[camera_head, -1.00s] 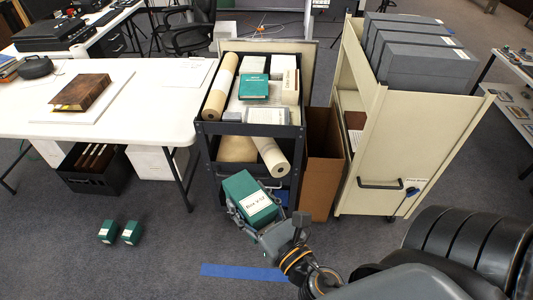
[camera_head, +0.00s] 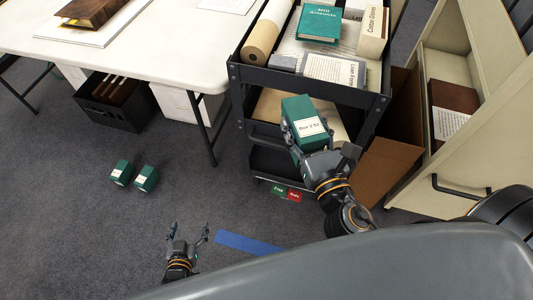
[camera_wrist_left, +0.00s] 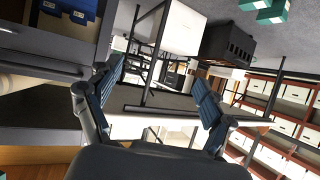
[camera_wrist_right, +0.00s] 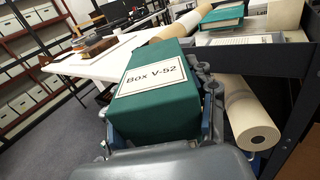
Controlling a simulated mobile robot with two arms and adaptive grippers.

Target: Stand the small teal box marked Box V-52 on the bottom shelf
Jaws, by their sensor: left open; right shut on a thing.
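The small teal box marked Box V-52 (camera_head: 297,107) is held by my right gripper (camera_head: 308,136), which is shut on it. It is tilted, with its white label facing up, and appears in front of the dark cart's (camera_head: 310,83) open front. It also fills the middle of the right wrist view (camera_wrist_right: 158,112). The cart's bottom shelf (camera_head: 268,160) shows as a dark opening at lower left, partly hidden by the box and my right arm. My left gripper (camera_head: 187,236) is open and empty over the carpet, left of the blue tape.
Two small teal boxes (camera_head: 146,178) stand on the floor at left. A black crate (camera_head: 125,110) sits under the white table (camera_head: 170,50). Paper rolls occupy the dark cart's upper levels.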

